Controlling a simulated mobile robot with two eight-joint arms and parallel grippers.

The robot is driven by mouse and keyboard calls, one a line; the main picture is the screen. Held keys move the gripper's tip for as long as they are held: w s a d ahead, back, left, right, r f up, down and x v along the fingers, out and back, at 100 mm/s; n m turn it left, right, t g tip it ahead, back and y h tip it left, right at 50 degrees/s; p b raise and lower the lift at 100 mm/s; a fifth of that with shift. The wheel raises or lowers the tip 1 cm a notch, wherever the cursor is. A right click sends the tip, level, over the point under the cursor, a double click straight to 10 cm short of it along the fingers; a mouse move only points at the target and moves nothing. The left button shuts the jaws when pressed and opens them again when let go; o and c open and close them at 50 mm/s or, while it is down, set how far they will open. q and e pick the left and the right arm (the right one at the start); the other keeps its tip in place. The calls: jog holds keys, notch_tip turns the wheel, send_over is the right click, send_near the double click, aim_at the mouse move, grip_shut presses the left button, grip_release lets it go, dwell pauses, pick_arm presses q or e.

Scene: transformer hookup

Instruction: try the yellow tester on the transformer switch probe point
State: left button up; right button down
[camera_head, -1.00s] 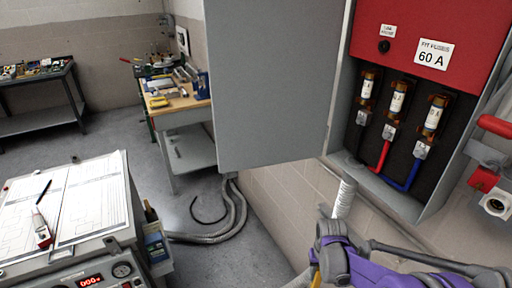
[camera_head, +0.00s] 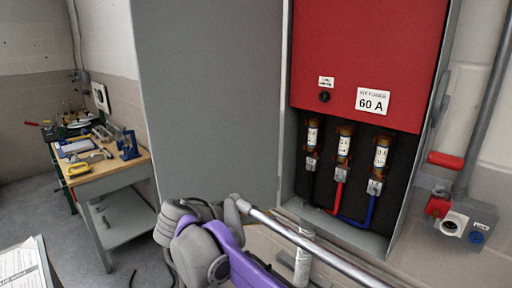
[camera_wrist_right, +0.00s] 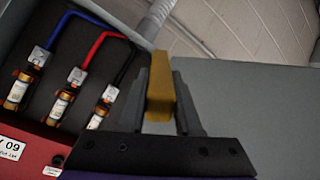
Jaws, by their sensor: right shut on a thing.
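The transformer switch is a grey cabinet with a red panel (camera_head: 365,50) and a 60 A label (camera_head: 372,101). A small dark round fitting (camera_head: 324,97), perhaps the probe point, sits under a small white label (camera_head: 326,82). In the right wrist view, my right gripper (camera_wrist_right: 160,95) is shut on the yellow tester (camera_wrist_right: 161,85), which sticks out between the fingers. The cabinet shows turned over at the left there, apart from the tester. In the head view my right arm crosses the bottom; its gripper and the tester cannot be made out. My left gripper is not in view.
Fuses (camera_head: 343,147) with black, red and blue cables stand in the cabinet's recess. The open grey door (camera_head: 210,90) hangs left of it. A red handle (camera_head: 445,160) and sockets (camera_head: 453,224) are at the right. A workbench (camera_head: 108,172) stands behind at the left.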

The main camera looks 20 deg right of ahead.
jog(key=s+r+t+h, duration=0.1)
jog(key=s+r+h, duration=0.2)
jog(key=r, duration=1.1)
jog(key=s+r+t+h, duration=0.1)
jog(key=s+r+h, duration=0.25)
jog(key=r, duration=1.05)
jog(key=x, duration=0.7)
jog(key=shift+m, duration=0.4)
jog(key=shift+w+d+y, duration=0.25)
jog(key=shift+d, duration=0.25)
